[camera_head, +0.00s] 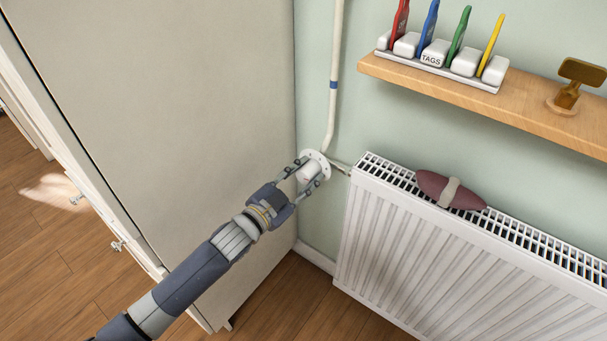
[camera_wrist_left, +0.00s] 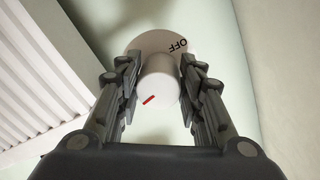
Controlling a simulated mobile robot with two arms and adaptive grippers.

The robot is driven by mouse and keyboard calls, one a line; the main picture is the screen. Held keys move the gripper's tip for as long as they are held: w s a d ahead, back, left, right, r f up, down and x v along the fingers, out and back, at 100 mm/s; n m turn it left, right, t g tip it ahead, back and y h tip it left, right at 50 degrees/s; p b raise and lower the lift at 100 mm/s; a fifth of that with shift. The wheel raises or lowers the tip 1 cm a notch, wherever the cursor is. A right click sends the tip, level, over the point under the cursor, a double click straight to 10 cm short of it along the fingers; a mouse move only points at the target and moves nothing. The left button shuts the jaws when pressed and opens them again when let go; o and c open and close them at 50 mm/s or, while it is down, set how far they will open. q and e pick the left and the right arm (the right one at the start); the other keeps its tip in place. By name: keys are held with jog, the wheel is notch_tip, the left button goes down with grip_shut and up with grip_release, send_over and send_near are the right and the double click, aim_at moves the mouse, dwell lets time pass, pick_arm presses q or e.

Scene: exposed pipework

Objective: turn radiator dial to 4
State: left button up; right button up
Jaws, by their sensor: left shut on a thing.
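The radiator dial (camera_head: 309,172) is a white cylinder in front of a round white plate (camera_head: 321,158), left of the radiator. My left gripper (camera_head: 309,178) is shut on the dial, with one finger on each side. In the left wrist view the dial (camera_wrist_left: 159,82) sits between the fingertips of the gripper (camera_wrist_left: 160,85). A red mark (camera_wrist_left: 149,100) shows on its face, toward the lower left. The plate (camera_wrist_left: 150,41) carries the word OFF at its upper right; no number is readable, and the fingers and dial hide part of it. My right gripper is not in view.
A white radiator (camera_head: 440,245) stands to the right, with a dark red item (camera_head: 432,185) on top. A wooden shelf (camera_head: 540,108) above holds coloured tags and a brass piece (camera_head: 574,90). A tall cabinet (camera_head: 170,90) stands close on the left. A pipe (camera_head: 334,60) runs up the wall.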

pick_arm(q)
jog(key=o, duration=1.1)
jog(key=shift+c, duration=0.2)
jog(key=v, duration=1.2)
jog(key=shift+f, duration=0.1)
